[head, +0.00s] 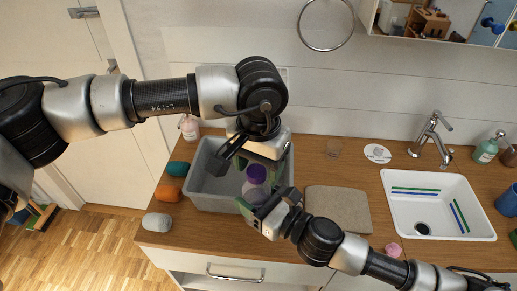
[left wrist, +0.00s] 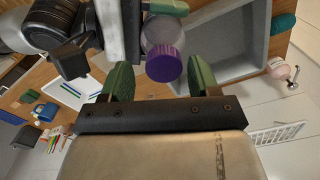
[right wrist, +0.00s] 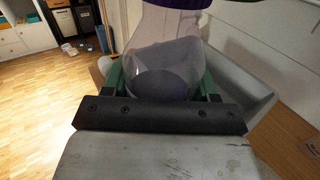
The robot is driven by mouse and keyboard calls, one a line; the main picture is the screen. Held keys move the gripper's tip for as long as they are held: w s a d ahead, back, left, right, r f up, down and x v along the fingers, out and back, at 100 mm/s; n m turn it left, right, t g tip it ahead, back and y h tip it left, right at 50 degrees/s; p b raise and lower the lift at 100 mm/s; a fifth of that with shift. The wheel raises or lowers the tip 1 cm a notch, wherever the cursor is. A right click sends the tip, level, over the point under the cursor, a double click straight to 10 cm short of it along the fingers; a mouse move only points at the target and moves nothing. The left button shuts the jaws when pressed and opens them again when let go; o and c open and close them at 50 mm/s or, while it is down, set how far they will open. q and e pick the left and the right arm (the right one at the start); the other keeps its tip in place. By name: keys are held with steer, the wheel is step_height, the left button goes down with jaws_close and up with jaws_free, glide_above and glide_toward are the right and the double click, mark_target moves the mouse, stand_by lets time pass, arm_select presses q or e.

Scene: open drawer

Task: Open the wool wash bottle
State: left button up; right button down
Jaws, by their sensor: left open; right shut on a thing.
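The wool wash bottle (head: 253,190) is clear with a purple cap (head: 257,173) and stands about upright over the grey tub. My right gripper (head: 256,208) is shut on the bottle's lower body; the right wrist view shows the clear bottle (right wrist: 165,50) between its green fingers. My left gripper (head: 262,155) is open just above the cap. In the left wrist view the purple cap (left wrist: 164,64) lies between the green fingertips, toward their ends, and I see no clear contact. The cap is on the bottle.
The grey tub (head: 205,155) sits on the wooden counter below both grippers. Teal, orange and white yarn balls (head: 157,222) lie to its left. A folded beige towel (head: 338,207) and a white sink (head: 440,225) are to the right. A pink bottle (head: 189,128) stands behind the tub.

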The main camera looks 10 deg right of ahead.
arm_select(q)
steer(key=shift+f, duration=0.45)
steer(key=shift+c, duration=0.2)
